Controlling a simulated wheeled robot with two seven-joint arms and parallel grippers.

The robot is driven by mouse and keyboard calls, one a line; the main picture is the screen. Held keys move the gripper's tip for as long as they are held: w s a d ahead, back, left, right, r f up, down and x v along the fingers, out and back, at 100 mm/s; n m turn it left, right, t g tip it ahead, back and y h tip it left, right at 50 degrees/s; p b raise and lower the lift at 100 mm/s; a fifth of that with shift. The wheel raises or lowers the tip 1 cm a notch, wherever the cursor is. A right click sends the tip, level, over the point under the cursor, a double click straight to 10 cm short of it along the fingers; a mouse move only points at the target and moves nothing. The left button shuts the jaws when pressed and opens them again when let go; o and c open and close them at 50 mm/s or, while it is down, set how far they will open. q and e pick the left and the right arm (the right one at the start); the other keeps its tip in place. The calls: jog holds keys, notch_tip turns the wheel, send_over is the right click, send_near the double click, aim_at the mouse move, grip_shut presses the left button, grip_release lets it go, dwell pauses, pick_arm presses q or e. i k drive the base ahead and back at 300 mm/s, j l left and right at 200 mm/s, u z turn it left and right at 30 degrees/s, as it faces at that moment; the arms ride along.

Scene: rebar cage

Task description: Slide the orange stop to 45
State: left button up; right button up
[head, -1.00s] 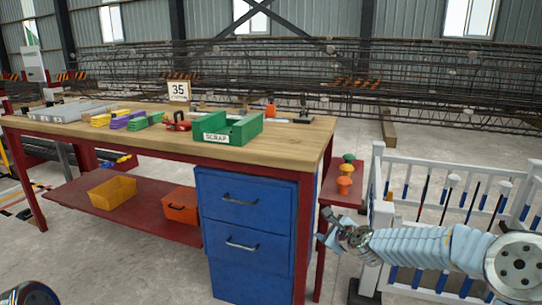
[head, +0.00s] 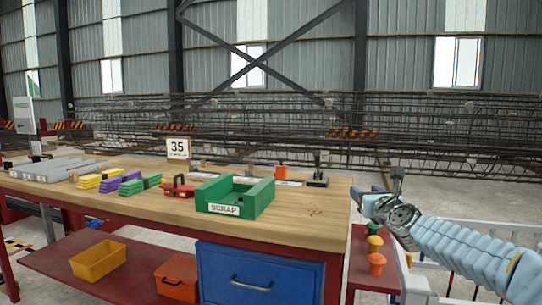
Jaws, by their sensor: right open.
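The orange stop (head: 281,172) stands upright on a pale flat rule (head: 291,182) near the back right of the workbench. I cannot read the scale marks on the rule. A sign with "35" (head: 178,148) stands at the bench's back edge, left of the stop. My right gripper (head: 379,190) is raised just beyond the bench's right end, to the right of the stop and apart from it. It is open and nothing shows between its fingers. My left gripper is not in view.
The wooden workbench (head: 322,220) carries a green SCRAP bin (head: 236,196) in front of the stop, a red tool (head: 178,187), coloured bundles (head: 120,181) and a dark block (head: 318,179). A red side shelf with coloured knobs (head: 375,243) is below my right gripper. Rebar cages lie behind.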

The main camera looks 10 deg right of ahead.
aim_at(280, 173)
jog(key=i+j, duration=0.2)
jog(key=i, duration=0.25)
jog(key=i+j, duration=0.15)
jog(key=i, duration=0.35)
jog(key=i+j, duration=0.2)
jog(key=i, duration=0.25)
